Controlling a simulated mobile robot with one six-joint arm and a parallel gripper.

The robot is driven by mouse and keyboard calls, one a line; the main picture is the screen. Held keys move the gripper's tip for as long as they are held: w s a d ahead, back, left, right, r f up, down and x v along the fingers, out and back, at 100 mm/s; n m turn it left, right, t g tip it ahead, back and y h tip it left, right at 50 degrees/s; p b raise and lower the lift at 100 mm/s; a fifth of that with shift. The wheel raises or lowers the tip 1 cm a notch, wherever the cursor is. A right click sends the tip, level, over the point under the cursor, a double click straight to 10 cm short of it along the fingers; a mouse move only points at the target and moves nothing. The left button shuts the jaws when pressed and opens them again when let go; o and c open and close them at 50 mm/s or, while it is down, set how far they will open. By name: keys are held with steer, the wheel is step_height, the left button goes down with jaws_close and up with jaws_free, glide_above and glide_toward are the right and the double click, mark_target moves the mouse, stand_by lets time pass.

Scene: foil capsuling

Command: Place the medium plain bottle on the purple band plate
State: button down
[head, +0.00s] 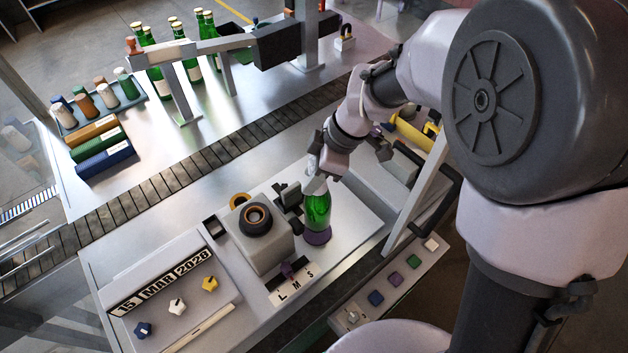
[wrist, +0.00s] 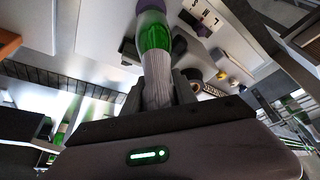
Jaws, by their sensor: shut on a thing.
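A green bottle (head: 318,209) with a pale ribbed neck stands upright in the head view. My gripper (head: 317,183) is above it and shut on its neck. The wrist view shows the bottle (wrist: 155,38) between my gripper's fingers (wrist: 158,97), its pale neck nearest the camera. The purple band plate (head: 317,237) is a round disc directly under the bottle's base. The base looks to be on the plate or just over it; I cannot tell whether they touch. Purple also shows at the bottle's far end in the wrist view (wrist: 150,5).
A grey machine block with a dark round top (head: 256,219) stands left of the bottle. An L M S size strip (head: 293,284) lies in front. A date panel (head: 165,280) and coloured buttons (head: 394,280) are nearby. More green bottles (head: 182,65) stand beyond the conveyor (head: 190,172).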

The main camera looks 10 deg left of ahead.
step_height(320, 180, down, 5)
steer(key=shift+r+b, duration=0.1)
steer(key=shift+b, duration=0.2)
steer(key=c, duration=1)
jaws_free()
steer(key=p+v, duration=0.1)
steer(key=v, duration=1.1)
